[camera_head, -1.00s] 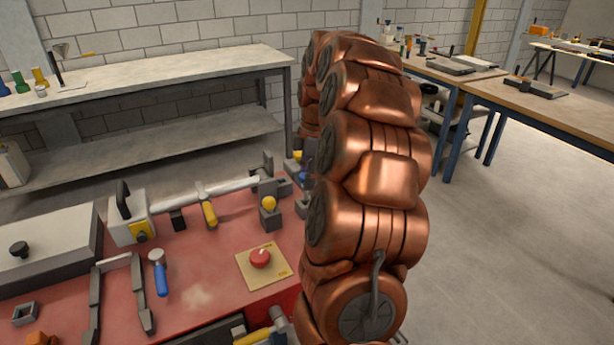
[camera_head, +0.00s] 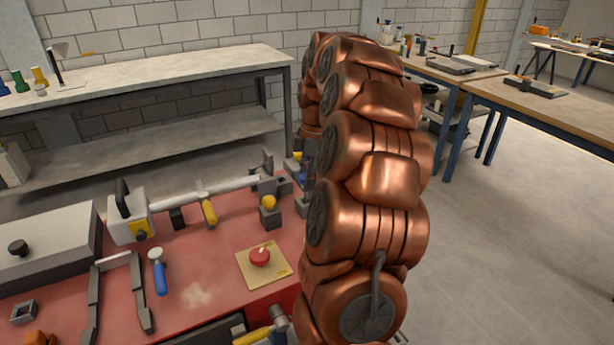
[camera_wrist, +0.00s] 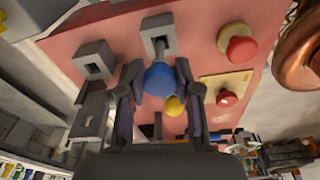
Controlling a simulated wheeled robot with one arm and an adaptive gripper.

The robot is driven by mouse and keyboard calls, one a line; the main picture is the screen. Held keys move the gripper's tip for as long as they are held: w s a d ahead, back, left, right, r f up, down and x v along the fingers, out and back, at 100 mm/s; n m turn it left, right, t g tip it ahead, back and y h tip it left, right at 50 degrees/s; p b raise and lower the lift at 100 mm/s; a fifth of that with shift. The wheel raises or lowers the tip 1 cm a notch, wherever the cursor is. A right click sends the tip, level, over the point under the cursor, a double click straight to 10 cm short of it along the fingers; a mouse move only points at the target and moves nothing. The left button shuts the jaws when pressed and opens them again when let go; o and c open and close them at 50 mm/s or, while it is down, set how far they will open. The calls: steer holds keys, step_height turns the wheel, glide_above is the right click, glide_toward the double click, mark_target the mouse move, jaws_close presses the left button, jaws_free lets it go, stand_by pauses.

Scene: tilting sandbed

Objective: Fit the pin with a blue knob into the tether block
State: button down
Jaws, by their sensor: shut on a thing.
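The pin's blue knob (camera_wrist: 160,79) sits between the two fingers of my gripper (camera_wrist: 159,75), which is shut on it, in the wrist view. A grey block (camera_wrist: 151,24) with an opening stands directly beyond the knob, likely the tether block. A light grey piece shows at its opening; I cannot tell whether it is the pin's shaft or whether it is inside. In the head view my arm hides most of the gripper and the pin.
A second grey block (camera_wrist: 91,65) with a square hole stands to the left. A yellow knob (camera_wrist: 174,106) on a grey block (camera_head: 270,218) is close by. A red button (camera_head: 260,256) on a yellow plate and a blue-handled hammer (camera_head: 160,276) lie on the red table.

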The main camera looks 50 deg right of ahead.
mark_target(307, 200)
steer(key=shift+f+b, duration=0.9)
steer(key=shift+f, duration=1.15)
stand_by(0.4)
steer(key=c, duration=0.7)
jaws_free()
steer(key=o, duration=0.5)
steer(key=shift+c, duration=0.2)
steer(key=shift+r, duration=0.2)
steer(key=shift+r+p, duration=1.45)
steer(key=shift+r, duration=2.4)
steer(key=shift+a, duration=0.1)
